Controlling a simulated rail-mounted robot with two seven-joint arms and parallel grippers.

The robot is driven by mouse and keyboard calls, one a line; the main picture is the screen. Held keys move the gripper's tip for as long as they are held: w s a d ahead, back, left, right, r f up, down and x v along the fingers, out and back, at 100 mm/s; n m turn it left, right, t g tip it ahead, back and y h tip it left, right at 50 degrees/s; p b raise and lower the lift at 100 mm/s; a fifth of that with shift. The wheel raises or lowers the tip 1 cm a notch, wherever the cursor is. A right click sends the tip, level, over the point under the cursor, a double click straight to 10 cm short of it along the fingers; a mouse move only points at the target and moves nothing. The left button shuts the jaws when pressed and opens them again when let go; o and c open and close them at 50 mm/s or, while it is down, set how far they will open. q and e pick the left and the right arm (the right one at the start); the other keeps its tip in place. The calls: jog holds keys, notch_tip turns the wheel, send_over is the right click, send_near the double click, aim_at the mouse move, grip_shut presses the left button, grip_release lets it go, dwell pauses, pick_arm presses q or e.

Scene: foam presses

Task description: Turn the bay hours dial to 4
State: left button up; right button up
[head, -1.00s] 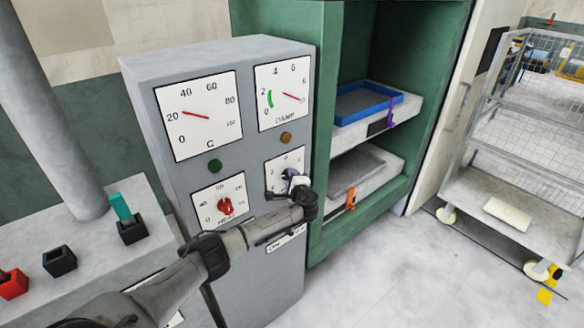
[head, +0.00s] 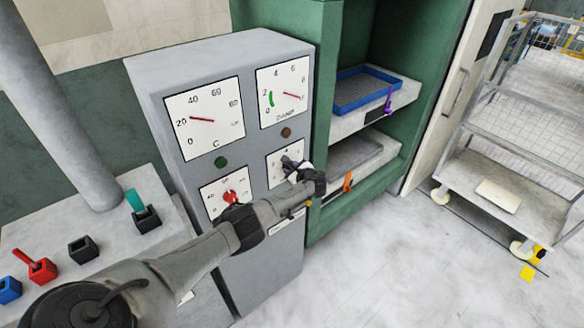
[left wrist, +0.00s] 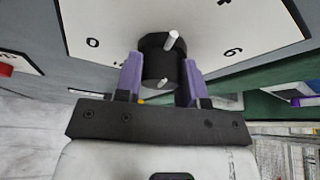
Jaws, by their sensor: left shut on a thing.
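The hours dial is the lower right white plate (head: 275,171) on the grey cabinet, marked 2 and 4 near its top. Its black knob (left wrist: 163,68) has a white pointer mark and shows in the left wrist view, with a 0 to its left and a 6 to its right. My left gripper (left wrist: 160,82) has its two purple fingers on either side of this knob and is shut on it. In the head view the left gripper (head: 293,168) covers the knob, so the pointer cannot be read there. My right gripper is not in view.
The red-knobbed dial (head: 230,197) is close to my left arm. Two gauges (head: 205,120) (head: 284,92) sit above. The green press (head: 320,250) with a blue tray (head: 368,91) stands to the right, then a wire cart (head: 490,190). Open floor lies in front.

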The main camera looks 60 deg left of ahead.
pick_arm(q)
jog(key=shift+m+g, duration=0.8)
jog(key=shift+m, duration=0.2)
jog(key=shift+b, duration=0.3)
jog(key=o, duration=0.9)
jog(key=shift+d, duration=0.1)
